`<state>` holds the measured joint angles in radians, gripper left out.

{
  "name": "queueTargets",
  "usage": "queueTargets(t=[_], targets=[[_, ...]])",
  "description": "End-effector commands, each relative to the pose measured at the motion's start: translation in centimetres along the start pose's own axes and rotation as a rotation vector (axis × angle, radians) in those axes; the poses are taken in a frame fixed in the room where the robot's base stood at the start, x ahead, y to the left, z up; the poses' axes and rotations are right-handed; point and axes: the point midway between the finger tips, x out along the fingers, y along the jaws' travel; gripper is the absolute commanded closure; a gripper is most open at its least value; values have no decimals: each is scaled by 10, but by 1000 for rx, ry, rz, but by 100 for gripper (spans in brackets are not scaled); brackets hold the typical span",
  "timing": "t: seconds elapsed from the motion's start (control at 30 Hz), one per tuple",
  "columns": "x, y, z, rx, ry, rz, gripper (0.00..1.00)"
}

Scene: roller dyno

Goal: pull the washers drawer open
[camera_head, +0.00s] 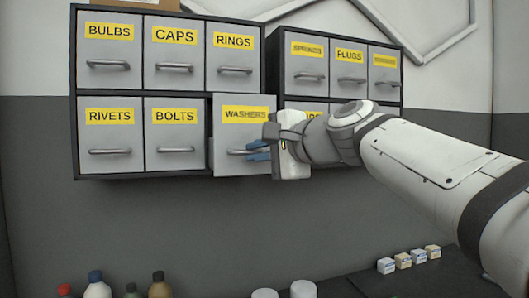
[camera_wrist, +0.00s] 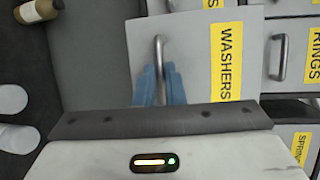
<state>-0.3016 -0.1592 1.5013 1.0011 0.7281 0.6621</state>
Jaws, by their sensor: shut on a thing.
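The washers drawer (camera_head: 229,115) has a grey front with a yellow WASHERS label and a metal bar handle. It sits at the lower right of the left cabinet (camera_head: 74,130). Its front stands out a little from its neighbours, so it is partly open. My gripper (camera_head: 259,151) is at its handle, with blue fingers closed around the bar. In the wrist view the blue fingertips (camera_wrist: 160,86) lie on both sides of the handle (camera_wrist: 159,52) of the washers drawer (camera_wrist: 198,45). The right end of the handle is hidden by my gripper in the head view.
Drawers labelled BULBS, CAPS, RINGS, RIVETS and BOLTS (camera_head: 174,130) are shut around it. A second cabinet (camera_head: 340,75) stands to the right, partly behind my arm. Bottles (camera_head: 97,286) and small boxes (camera_head: 403,261) are below.

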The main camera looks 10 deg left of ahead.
Motion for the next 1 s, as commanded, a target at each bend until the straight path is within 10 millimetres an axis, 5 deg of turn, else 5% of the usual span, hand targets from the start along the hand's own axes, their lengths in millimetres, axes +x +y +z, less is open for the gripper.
queueTargets(t=[0.07,0.1,0.33,0.67,1.0], targets=[[1,1,0,-1,2,2,100],[2,1,0,-1,1,2,88],[2,1,3,-2,-4,1,69],[-4,0,3,-3,-4,-1,68],[-59,1,4,-2,-2,-1,68]])
